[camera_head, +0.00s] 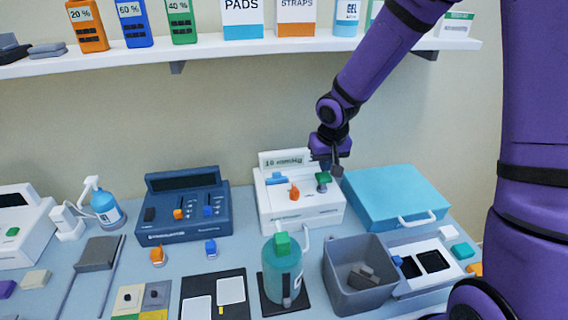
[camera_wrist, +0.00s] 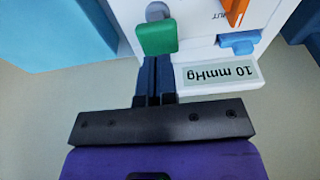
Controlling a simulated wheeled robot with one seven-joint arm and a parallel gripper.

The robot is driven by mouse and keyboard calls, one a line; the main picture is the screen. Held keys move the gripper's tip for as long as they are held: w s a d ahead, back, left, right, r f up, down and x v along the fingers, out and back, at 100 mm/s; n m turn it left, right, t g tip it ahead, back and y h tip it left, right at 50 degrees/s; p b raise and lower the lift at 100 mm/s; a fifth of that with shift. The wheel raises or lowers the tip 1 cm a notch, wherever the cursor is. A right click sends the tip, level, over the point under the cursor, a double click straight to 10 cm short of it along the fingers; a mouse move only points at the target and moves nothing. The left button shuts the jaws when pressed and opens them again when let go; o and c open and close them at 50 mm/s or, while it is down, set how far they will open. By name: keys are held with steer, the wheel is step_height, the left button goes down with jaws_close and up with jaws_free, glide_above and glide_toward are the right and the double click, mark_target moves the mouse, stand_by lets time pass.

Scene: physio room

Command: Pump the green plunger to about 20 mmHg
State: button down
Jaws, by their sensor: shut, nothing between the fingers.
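The green plunger (camera_head: 323,178) stands on the right of a white device (camera_head: 290,211), on a grey stem. It also shows in the wrist view (camera_wrist: 156,38). The device's display (camera_head: 286,160) reads 10 mmHg upside down in the wrist view (camera_wrist: 219,73); it is small and blurred in the head view. My gripper (camera_head: 337,170) is shut and empty, just behind and to the right of the plunger. In the wrist view its fingertips (camera_wrist: 156,62) are at the plunger's edge; I cannot tell whether they touch it.
An orange lever (camera_head: 294,192) and a blue part (camera_head: 275,178) sit on the same device. A blue case (camera_head: 396,197) lies close on the right. A bottle (camera_head: 283,272) with a green top and a grey bin (camera_head: 358,283) stand in front. A shelf (camera_head: 230,45) runs above.

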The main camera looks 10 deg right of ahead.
mark_target(324, 176)
steer(key=shift+f, duration=2.4)
steer(key=shift+r, duration=2.4)
steer(key=shift+r, duration=2.5)
